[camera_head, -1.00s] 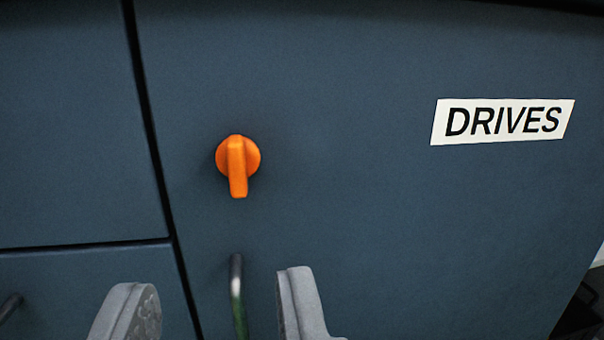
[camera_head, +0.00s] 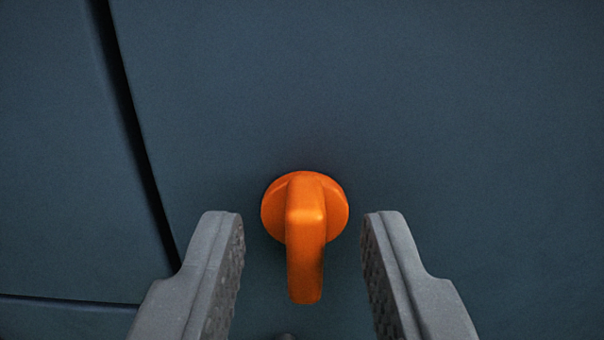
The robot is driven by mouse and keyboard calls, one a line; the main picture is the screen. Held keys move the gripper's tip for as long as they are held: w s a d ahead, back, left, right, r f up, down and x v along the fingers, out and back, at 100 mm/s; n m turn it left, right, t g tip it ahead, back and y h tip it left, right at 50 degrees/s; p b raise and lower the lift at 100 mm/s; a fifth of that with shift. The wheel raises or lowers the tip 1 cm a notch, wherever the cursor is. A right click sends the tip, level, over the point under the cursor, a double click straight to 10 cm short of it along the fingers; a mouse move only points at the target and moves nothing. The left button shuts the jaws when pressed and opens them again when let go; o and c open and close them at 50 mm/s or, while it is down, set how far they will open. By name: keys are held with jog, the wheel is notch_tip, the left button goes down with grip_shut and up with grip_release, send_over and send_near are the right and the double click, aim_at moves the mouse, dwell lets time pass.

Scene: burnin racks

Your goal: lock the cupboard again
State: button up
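The orange knob (camera_head: 305,235) sits on the dark blue cupboard door (camera_head: 430,120), in the middle of the view. It has a round base and a grip bar that points straight down. My gripper (camera_head: 303,225) is open, with one grey finger on each side of the knob. There is a gap between each finger and the knob, so neither appears to touch it. How near the fingertips are to the door is hard to tell.
A dark vertical seam (camera_head: 140,150) runs down the left, between this door and the neighbouring panel (camera_head: 50,180). A horizontal seam lies at lower left. The door face around the knob is otherwise clear.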

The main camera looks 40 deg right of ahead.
jog(key=shift+x, duration=0.8)
